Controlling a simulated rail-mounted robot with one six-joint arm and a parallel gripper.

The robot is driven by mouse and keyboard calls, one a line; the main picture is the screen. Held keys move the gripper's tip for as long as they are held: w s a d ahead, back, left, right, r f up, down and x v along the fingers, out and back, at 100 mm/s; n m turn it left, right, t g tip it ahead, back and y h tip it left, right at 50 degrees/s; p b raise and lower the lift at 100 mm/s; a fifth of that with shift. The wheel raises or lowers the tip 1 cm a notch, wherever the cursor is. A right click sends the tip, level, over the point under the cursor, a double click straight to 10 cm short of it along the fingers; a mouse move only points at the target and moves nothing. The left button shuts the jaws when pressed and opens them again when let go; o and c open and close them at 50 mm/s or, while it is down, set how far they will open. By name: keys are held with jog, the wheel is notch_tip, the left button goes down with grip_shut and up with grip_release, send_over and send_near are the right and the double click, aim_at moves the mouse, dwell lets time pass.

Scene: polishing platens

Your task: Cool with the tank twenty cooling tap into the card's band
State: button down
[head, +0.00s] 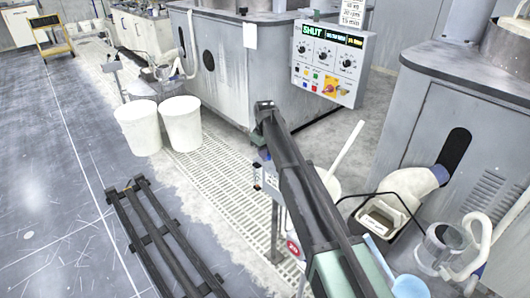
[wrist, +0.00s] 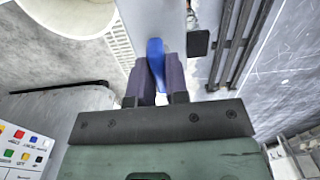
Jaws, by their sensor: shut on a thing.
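In the wrist view my gripper (wrist: 157,82) has its two purple fingers closed on a blue lever-like piece (wrist: 155,52), which sticks up between them. It looks like the tap's handle, but the tap body is not clear. In the head view my arm hides most of the gripper and what it holds. The control panel (head: 328,62) on the grey tank housing has a display (head: 330,35) reading "SHUT" in green, with smaller text beside it that I cannot read surely. A white card (head: 352,13) above the panel has several lines, the lowest seemingly "15 min".
A dark slatted rack (head: 165,240) lies on the floor at front left. A second grey housing (head: 450,120) with hoses stands at right. The left floor is mostly clear.

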dwell(0.3)
jog(key=c, duration=1.1)
grip_release()
notch_tip(320, 180, up, 11)
jog(key=p, duration=1.1)
jog(key=shift+f, duration=0.15)
